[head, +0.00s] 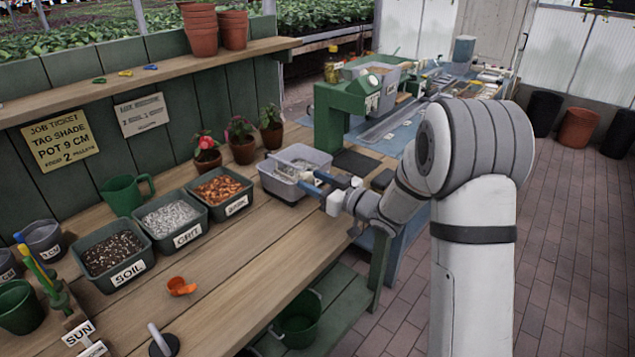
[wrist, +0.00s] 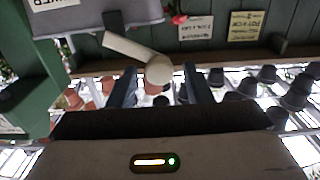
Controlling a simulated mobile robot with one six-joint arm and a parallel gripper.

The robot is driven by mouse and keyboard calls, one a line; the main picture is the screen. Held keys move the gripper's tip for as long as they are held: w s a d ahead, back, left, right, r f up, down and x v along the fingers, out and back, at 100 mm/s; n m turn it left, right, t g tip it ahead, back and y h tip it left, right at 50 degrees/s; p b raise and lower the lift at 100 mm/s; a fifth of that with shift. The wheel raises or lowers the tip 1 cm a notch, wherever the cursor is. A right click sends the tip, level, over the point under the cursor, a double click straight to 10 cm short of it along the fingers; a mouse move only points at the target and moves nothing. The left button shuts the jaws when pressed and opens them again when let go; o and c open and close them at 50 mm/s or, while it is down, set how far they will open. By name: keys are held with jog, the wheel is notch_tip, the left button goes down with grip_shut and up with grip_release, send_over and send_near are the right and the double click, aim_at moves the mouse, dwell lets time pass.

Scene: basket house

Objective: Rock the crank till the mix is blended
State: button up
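A grey tub (head: 268,182) stands on the bench near its right end. A rod and some pale contents show inside it, but how mixed they are is too small to tell. In the wrist view, which is upside down, the pale crank arm (wrist: 126,46) ends in a round knob (wrist: 158,70). The knob lies between the fingers of my gripper (wrist: 162,78), with a gap visible on both sides. The gripper is open around it, not closed on it.
Green bins of soil (head: 113,284), grit (head: 176,243) and an orange-brown material (head: 231,210) line the bench left of the tub. Potted flowers (head: 240,138) stand behind. A green machine (head: 333,122) stands beyond the tub.

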grip_shut()
jog(key=shift+d, duration=0.1)
dwell(0.4)
